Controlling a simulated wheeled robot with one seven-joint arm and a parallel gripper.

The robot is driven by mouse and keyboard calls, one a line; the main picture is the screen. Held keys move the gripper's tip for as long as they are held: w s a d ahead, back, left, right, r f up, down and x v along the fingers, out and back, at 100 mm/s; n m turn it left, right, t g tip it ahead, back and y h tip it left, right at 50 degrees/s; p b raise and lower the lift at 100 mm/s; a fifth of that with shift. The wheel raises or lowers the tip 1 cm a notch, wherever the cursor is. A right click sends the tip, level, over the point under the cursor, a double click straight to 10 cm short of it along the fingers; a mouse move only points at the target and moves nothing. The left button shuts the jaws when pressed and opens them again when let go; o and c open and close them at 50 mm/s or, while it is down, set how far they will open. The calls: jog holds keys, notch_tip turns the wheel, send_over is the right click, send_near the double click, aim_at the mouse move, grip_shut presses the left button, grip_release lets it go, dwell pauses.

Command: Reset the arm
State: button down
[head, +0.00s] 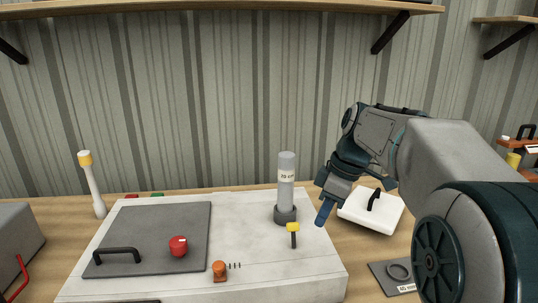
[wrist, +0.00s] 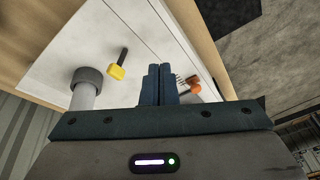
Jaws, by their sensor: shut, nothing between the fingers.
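My gripper (head: 326,212) hangs at the end of my arm on the right side of the head view. It points down and slightly left, above the right edge of a white panel box (head: 265,275). Its two fingers are together with nothing between them, as the wrist view (wrist: 158,85) also shows. A grey cylinder (head: 286,180) with a label stands upright in a dark collar to its left. A yellow-topped lever (head: 293,229) is just left of and below the fingertips, apart from them in the head view.
The white box carries a grey hatch (head: 175,225) with a black handle, a red knob (head: 178,246) and an orange knob (head: 219,269). A white block with a black handle (head: 385,218) sits right of the gripper. A yellow-topped post (head: 96,190) stands left. Shelves hang above.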

jog(key=s+f+m+t+h, duration=0.1)
jog(key=s+f+m, duration=0.5)
jog(key=s, duration=0.2)
jog(key=s+f+m+t+h, duration=0.1)
jog(key=s+f+m+h, duration=0.1)
jog(key=s+f+m, duration=0.3)
jog(key=s+m, duration=0.2)
jog(key=s, duration=0.2)
jog(key=shift+s+d+f+t, duration=0.15)
jog(key=shift+s+f+t, duration=0.15)
jog(key=shift+f+t, duration=0.1)
